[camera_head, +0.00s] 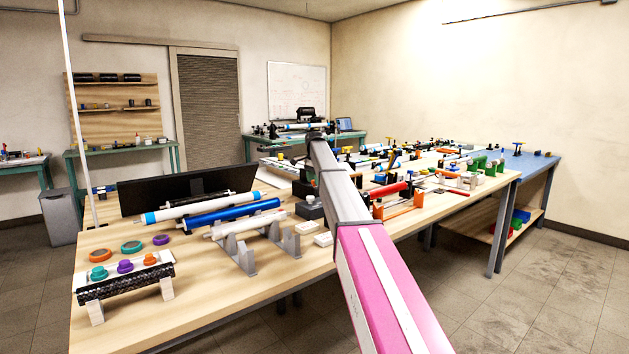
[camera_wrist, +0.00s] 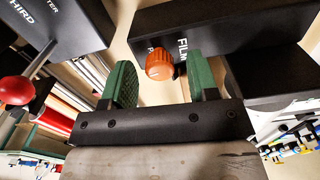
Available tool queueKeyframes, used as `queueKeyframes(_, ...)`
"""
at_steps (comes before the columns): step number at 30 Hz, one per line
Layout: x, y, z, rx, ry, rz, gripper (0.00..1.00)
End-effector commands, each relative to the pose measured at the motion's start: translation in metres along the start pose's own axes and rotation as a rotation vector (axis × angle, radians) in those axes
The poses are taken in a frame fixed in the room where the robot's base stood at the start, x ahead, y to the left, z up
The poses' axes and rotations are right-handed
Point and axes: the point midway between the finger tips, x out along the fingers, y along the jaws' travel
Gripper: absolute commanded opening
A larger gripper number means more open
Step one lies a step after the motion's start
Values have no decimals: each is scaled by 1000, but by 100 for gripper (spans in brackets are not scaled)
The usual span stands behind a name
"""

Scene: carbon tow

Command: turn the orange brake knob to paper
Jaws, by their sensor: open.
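The orange brake knob (camera_wrist: 160,66) is in the upper middle of the wrist view, on a black box (camera_wrist: 225,25). White lettering beside it reads "FILM", and a second label starting with "P" is partly hidden behind the knob. My gripper (camera_wrist: 160,62) is open, with green-padded fingers on the left and right of the knob. The knob shows between the fingertips, with visible gaps on both sides; I cannot tell how deep it sits between them. In the head view I cannot make out the knob or the fingers behind my arm.
In the wrist view, a lever with a red ball (camera_wrist: 17,88) and another black box (camera_wrist: 60,22) marked "THIRD" stand left of my gripper. In the head view, the wooden bench (camera_head: 200,290) holds rollers, a blue tube (camera_head: 232,212) and grey stands (camera_head: 240,255).

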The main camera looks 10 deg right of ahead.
Motion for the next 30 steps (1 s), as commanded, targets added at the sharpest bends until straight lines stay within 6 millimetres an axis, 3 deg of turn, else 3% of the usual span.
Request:
queueKeyframes(2,0,0,0,0,0,0,54)
queueKeyframes(3,0,0,0,0,0,0,48)
queueKeyframes(7,0,0,0,0,0,0,5)
queueKeyframes(20,-1,0,0,-59,0,0,5)
queueKeyframes(30,-1,-1,0,-308,0,0,5)
